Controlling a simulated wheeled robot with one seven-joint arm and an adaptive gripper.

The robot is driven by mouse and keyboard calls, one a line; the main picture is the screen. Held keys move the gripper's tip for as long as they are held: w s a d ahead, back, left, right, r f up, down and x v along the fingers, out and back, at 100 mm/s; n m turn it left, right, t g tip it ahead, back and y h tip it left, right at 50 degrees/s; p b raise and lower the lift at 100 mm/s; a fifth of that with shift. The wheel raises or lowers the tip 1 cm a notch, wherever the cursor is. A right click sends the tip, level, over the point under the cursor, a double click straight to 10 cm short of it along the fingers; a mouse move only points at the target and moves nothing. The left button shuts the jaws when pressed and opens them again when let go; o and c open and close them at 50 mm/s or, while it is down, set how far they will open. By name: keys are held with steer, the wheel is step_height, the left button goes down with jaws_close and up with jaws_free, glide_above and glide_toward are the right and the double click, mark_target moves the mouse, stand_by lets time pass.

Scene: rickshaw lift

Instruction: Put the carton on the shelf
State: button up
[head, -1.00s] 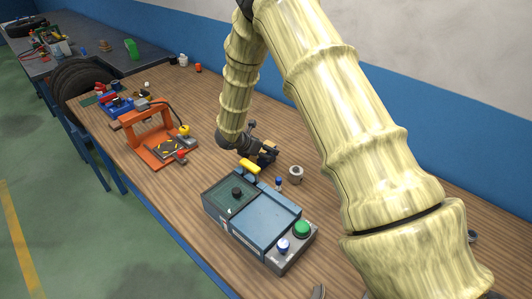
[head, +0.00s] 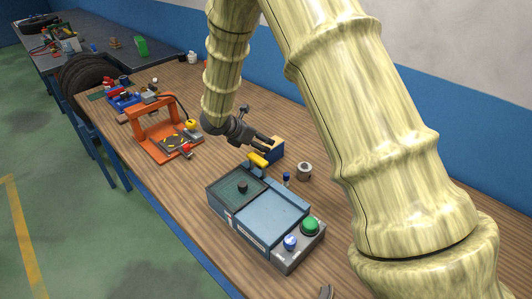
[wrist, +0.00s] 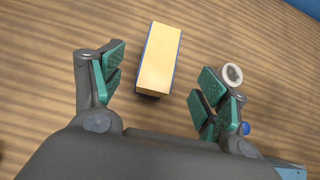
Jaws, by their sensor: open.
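A small box with a tan top and blue sides, which I take as the carton (head: 272,151), stands on the wooden bench behind the blue machine. In the wrist view the carton (wrist: 160,58) lies ahead, between the lines of the two fingers. My gripper (head: 263,143) is in the head view right beside the carton, partly covering it. In the wrist view my gripper (wrist: 160,88) is open, with green pads on both sides and nothing held. I cannot make out a shelf in either view.
A blue machine (head: 258,207) with green and blue buttons stands in front of the carton. A grey metal cylinder (head: 304,172) stands to its right. An orange frame (head: 160,130) stands at left. Bare bench (head: 335,205) lies right of the cylinder.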

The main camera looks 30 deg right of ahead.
steer(key=f+b, duration=0.1)
steer(key=b, duration=0.1)
steer(key=f+b, duration=0.1)
steer(key=b, duration=0.2)
steer(key=shift+w+d+f, duration=0.1)
steer(key=shift+d+f, duration=0.1)
steer(key=shift+d, duration=0.05)
steer(key=shift+b, duration=1)
steer(key=shift+d+b, duration=0.1)
steer(key=shift+b, duration=0.3)
steer(key=shift+d, duration=0.1)
steer(key=shift+p+x, duration=0.55)
steer(key=shift+x, duration=3.05)
steer(key=shift+c, duration=0.5)
steer(key=c, duration=1.3)
steer(key=shift+r, duration=0.1)
